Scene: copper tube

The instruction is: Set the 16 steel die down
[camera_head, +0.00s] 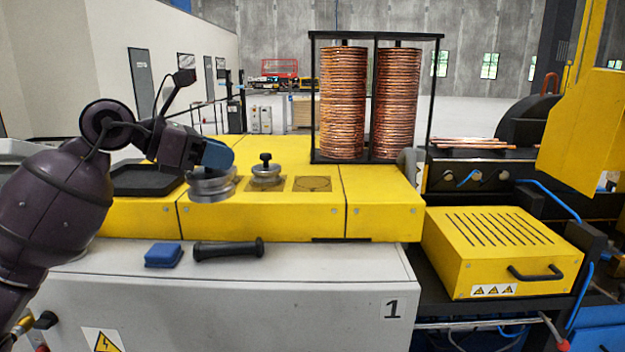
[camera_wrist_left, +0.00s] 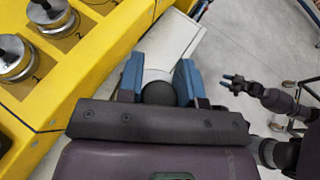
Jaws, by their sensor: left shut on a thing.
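My left gripper (camera_head: 218,154) reaches in from the left, above the front of the yellow bench top. Its blue fingers (camera_wrist_left: 158,84) are shut on the black knob (camera_wrist_left: 158,93) of a steel die. In the head view, round steel (camera_head: 211,184) shows just below the fingers; gaps below it are too small to judge. Another steel die (camera_head: 266,173) with a black knob stands upright to its right. In the left wrist view, two dies stand on spots marked 1 (camera_wrist_left: 17,62) and 2 (camera_wrist_left: 52,17). My right gripper (camera_wrist_left: 234,84) is small at the right.
A bare outlined spot (camera_head: 312,184) lies right of the standing die. A black tray (camera_head: 147,181) is at left. A blue block (camera_head: 163,255) and black handle (camera_head: 228,249) lie on the grey cabinet (camera_head: 330,275). A black rack with copper coils (camera_head: 343,100) stands behind.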

